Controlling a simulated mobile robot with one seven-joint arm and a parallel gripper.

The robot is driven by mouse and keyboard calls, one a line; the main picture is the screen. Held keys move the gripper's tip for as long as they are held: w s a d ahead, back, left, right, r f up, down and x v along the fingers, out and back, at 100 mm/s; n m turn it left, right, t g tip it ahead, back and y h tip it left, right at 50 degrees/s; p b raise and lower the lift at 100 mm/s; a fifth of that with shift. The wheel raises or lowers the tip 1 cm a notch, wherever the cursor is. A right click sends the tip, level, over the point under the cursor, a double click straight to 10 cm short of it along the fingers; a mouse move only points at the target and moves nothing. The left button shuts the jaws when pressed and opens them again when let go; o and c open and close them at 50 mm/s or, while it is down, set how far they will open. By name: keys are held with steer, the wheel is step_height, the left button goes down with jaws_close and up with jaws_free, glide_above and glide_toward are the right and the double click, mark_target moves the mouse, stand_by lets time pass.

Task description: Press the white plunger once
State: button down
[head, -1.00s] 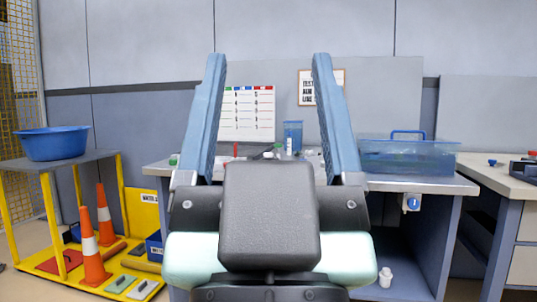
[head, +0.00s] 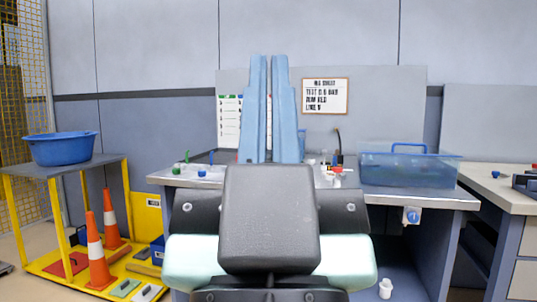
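My gripper (head: 269,62) stands upright in the middle of the head view, in front of the workbench (head: 420,198). Its two blue fingers have come together, with only a thin gap between them, and nothing shows in between. I cannot make out a white plunger for certain. Small items with white, red, green and blue parts stand on the bench, including a red-and-white piece (head: 338,171) just right of my gripper. My gripper and its dark body hide the middle of the bench top.
A clear blue bin (head: 408,170) sits on the bench at right. A blue-dialled box (head: 411,216) is on its front edge. At left, a yellow cart (head: 125,205) carries a blue basin (head: 62,148) and orange cones (head: 97,255). A white bottle (head: 385,288) stands below the bench.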

step_height(320, 180, up, 34)
steer(key=p, duration=3.1)
steer(key=shift+f, duration=0.2)
steer(key=shift+w, duration=0.1)
